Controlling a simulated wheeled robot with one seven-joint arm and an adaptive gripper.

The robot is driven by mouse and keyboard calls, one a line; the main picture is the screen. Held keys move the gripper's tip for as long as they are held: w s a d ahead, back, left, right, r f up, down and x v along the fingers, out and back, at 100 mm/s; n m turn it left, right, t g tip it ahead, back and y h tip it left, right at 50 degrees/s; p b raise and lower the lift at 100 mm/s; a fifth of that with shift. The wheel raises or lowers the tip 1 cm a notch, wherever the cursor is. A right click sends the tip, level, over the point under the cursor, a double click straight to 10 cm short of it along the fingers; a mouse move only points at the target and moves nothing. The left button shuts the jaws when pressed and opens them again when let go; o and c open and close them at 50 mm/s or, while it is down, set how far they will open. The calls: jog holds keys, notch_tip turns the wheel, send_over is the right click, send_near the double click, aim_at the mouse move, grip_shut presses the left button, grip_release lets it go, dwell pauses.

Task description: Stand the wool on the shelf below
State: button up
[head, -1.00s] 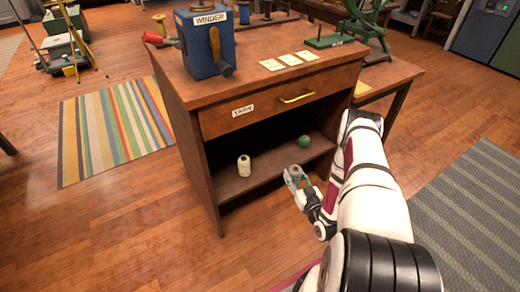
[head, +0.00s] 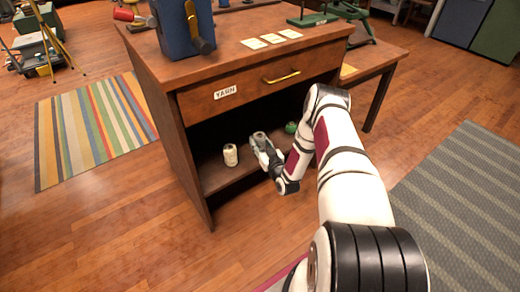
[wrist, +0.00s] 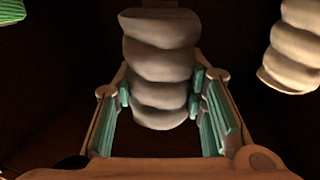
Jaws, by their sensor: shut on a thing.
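My gripper (head: 264,150) reaches into the open shelf (head: 213,178) under the drawer. In the wrist view its two green-padded fingers (wrist: 160,98) are shut on a pale grey-beige roll of wool (wrist: 160,60), gripping its lower part in that picture. In the head view the held wool is hard to tell apart from the gripper. I cannot tell whether it touches the shelf board. A cream wool roll (head: 230,155) stands on the shelf to the left of my gripper; it shows at the right in the wrist view (wrist: 292,45).
A green ball of yarn (head: 291,127) sits on the shelf to the right of my gripper, partly behind my arm. The drawer (head: 250,85) labelled YARN, with a yellow handle (head: 281,77), is closed above the opening. A blue winder box (head: 183,28) stands on the top.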

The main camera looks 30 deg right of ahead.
jog(key=shift+s+f+b, duration=0.1)
jog(key=shift+f+b, duration=0.25)
jog(key=shift+f, duration=0.95)
jog(key=shift+f, duration=0.15)
jog(key=o, duration=0.9)
jog(key=shift+o, duration=0.2)
jog(key=shift+s, duration=0.2)
jog(key=s+a+p, duration=0.2)
jog(key=s+p, duration=0.1)
jog(key=s, duration=0.8)
jog(key=shift+s+p, duration=0.25)
jog(key=shift+p, duration=0.1)
